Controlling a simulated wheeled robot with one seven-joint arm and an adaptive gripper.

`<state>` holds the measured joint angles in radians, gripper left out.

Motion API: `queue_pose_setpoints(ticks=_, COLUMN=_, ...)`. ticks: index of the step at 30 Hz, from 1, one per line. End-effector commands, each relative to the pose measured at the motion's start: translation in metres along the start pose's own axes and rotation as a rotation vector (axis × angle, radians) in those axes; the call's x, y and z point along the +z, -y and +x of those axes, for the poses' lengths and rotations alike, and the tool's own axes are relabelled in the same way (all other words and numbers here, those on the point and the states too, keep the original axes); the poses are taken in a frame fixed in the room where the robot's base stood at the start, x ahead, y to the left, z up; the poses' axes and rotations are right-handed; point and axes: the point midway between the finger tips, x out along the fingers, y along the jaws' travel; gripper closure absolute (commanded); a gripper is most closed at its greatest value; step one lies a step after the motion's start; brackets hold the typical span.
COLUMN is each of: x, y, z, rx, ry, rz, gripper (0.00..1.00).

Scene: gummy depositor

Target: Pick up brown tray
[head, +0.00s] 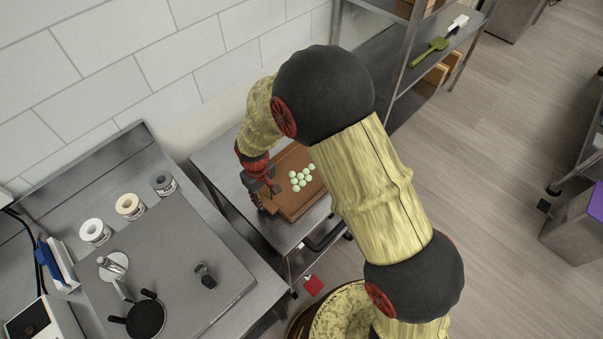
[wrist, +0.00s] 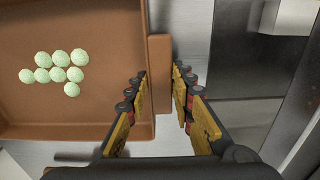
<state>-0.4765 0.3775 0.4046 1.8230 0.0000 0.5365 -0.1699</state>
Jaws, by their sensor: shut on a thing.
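The brown tray (head: 290,204) rests on a metal cart, with several pale green round gummies (head: 301,178) on it. In the wrist view the tray (wrist: 60,112) fills the left side, and the gummies (wrist: 57,72) lie grouped in its middle. My gripper (head: 262,190) is at the tray's left end in the head view. In the wrist view my gripper (wrist: 160,80) has one finger on each side of the tray's raised end lip and is shut on it. My arm hides the tray's right part in the head view.
A metal counter (head: 225,289) stands to the left with several small jars (head: 130,206), a black round pan (head: 145,318) and a small cup (head: 205,277). A tiled wall is behind. A shelf rack (head: 400,60) holds a green scoop (head: 430,53).

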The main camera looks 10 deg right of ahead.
Motion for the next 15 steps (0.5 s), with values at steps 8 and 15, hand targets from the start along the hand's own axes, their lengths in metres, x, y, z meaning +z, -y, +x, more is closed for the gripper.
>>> queue_pose_setpoints(ticks=8, x=-0.0005, y=-0.0002, z=-0.0005, rx=0.0, ry=-0.001, rz=0.0, gripper=1.0)
queue_pose_setpoints(ticks=15, x=-0.0007, y=-0.0001, z=-0.0047, rx=0.0, ry=-0.002, rz=0.0, gripper=1.0)
